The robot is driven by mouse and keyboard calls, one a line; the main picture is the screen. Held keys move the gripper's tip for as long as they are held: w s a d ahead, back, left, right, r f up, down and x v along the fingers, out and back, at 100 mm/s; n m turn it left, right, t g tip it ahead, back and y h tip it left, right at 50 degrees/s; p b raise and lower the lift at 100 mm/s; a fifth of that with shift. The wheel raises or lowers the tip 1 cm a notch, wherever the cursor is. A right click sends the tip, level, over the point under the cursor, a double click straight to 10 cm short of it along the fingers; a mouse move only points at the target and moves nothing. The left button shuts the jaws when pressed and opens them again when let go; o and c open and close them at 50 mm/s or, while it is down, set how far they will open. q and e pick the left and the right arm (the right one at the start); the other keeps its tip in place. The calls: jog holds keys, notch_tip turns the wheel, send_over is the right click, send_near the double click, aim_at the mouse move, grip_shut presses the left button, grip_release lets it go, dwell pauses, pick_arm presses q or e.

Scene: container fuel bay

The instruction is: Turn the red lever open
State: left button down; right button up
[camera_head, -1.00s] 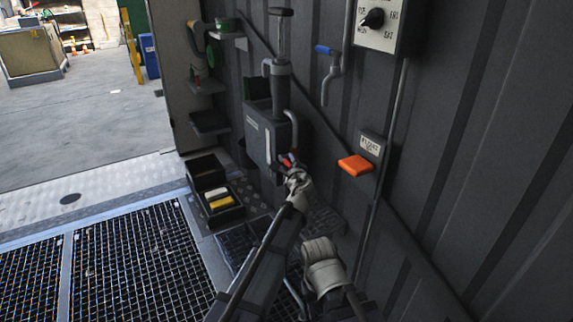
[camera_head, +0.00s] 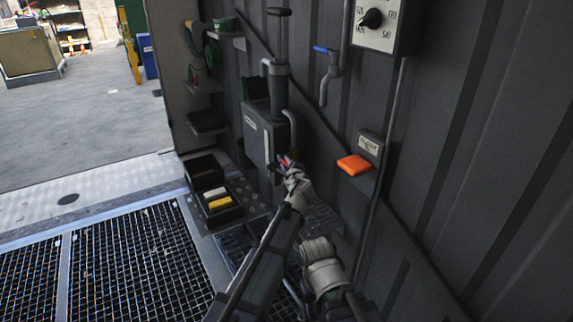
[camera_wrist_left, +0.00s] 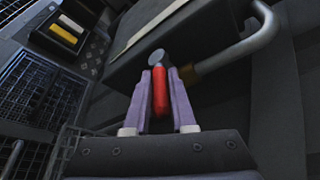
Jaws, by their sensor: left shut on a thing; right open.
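The red lever (camera_wrist_left: 160,92) shows in the left wrist view between the two purple-grey fingers of my left gripper (camera_wrist_left: 160,90), with a round metal pivot at its far end. My left gripper is shut on the lever, which sits by a brass fitting (camera_wrist_left: 188,76) under the grey pump box (camera_head: 262,138). In the head view my left gripper (camera_head: 287,163) covers most of the lever, with only a bit of red showing. My right gripper (camera_head: 318,247) is lower and to the right, apart from the lever; its fingers are hard to make out.
An orange block (camera_head: 354,165) sits on a wall bracket to the right. A blue-handled valve (camera_head: 326,52) and a dial panel (camera_head: 377,22) are on the wall above. A black tray (camera_head: 220,212) with a yellow and a white item stands left of the pump box.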

pick_arm(q)
jog(key=shift+w+d+r, duration=0.1)
jog(key=shift+w+d, duration=0.05)
jog(key=shift+w, duration=0.05)
dwell(0.5)
